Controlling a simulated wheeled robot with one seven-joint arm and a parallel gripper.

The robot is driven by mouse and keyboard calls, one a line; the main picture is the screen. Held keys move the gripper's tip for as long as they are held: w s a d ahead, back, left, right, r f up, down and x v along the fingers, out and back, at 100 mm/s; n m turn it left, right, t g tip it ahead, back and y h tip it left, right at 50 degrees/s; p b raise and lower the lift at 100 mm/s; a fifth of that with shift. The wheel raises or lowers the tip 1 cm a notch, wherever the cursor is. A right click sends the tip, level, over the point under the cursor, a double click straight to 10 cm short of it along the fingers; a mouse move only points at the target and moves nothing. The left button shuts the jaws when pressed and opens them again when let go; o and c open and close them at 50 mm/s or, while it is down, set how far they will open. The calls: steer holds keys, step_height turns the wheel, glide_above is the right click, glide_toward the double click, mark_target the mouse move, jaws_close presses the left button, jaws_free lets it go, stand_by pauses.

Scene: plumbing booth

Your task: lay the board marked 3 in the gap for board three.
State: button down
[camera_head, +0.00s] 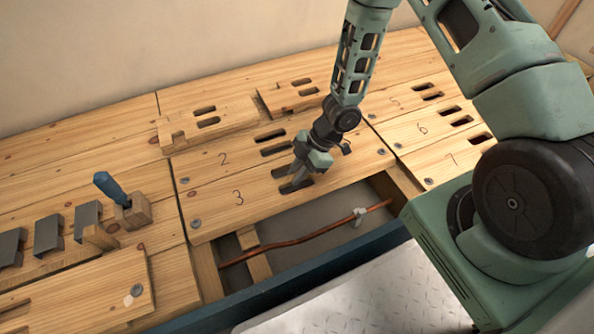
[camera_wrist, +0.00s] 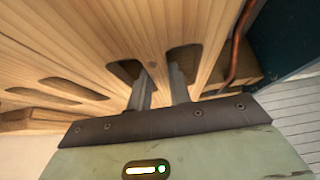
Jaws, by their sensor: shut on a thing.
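The board marked 3 (camera_head: 225,207) is a pale wooden plank with a dark 3 and two hand slots. It lies about level alongside the board marked 2 (camera_head: 208,165). My gripper (camera_head: 296,184) points down at its slots, and its fingers reach into them. In the wrist view the two fingers (camera_wrist: 162,90) are shut on the wood between the slots of board 3 (camera_wrist: 155,30). An open gap (camera_head: 325,212) shows along its front edge. What lies under the board is hidden, and I cannot tell whether it rests or hovers slightly.
A copper pipe (camera_head: 300,240) runs through the open gap over wooden joists. Boards 5, 6 and 7 (camera_head: 435,155) lie to the right. A loose slotted board (camera_head: 205,122) lies behind. A blue-handled tool (camera_head: 110,187) stands in a wooden block at left. Blue edging (camera_head: 290,295) borders the front.

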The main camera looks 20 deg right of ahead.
steer(key=c, duration=1.2)
jaws_free()
steer(key=shift+f, duration=0.1)
steer(key=p+v, duration=1)
steer(key=v, duration=0.7)
steer(key=shift+r+p, duration=0.25)
steer(key=shift+p, duration=0.05)
